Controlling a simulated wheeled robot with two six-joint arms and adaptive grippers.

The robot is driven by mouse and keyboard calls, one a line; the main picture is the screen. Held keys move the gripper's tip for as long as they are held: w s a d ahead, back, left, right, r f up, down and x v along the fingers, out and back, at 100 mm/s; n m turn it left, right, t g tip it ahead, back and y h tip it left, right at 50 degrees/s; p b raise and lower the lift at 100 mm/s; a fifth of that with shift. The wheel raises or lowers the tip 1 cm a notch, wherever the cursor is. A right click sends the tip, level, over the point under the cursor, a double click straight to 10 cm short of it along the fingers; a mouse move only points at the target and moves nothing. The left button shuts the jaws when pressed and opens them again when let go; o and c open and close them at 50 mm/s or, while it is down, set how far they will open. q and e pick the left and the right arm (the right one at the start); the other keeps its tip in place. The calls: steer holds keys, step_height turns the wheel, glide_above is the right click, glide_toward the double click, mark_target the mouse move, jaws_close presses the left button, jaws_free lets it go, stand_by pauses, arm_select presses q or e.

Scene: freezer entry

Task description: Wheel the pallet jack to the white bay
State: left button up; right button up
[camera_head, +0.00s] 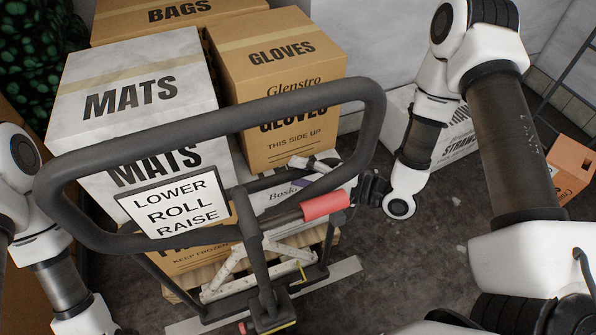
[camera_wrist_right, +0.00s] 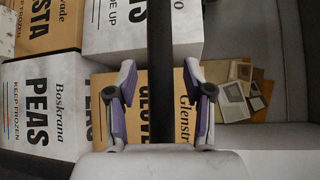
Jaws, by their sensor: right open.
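The pallet jack has a dark looped handle (camera_head: 215,120) with a sign reading LOWER, ROLL, RAISE (camera_head: 176,203). A red sleeve (camera_head: 325,204) sits to the right of its upright column. Its load of boxes stands on a wooden pallet (camera_head: 330,238) behind the handle. My right gripper (camera_head: 308,163) is at the right part of the handle, partly hidden. In the wrist view, the right gripper (camera_wrist_right: 158,78) is open, with its purple-padded fingers on either side of a dark bar (camera_wrist_right: 160,40) and gaps visible. My left arm enters at the left; its gripper is out of frame. No white bay is recognisable.
Boxes marked MATS (camera_head: 130,95), GLOVES (camera_head: 275,60) and BAGS (camera_head: 170,14) are stacked on the load. A STRAWS box (camera_head: 455,135) stands by the pale wall. An orange box (camera_head: 570,170) is at the right. Dark floor (camera_head: 400,265) is clear at lower right.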

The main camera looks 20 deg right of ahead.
steer(key=shift+w+a, duration=0.25)
steer(key=shift+a, duration=0.1)
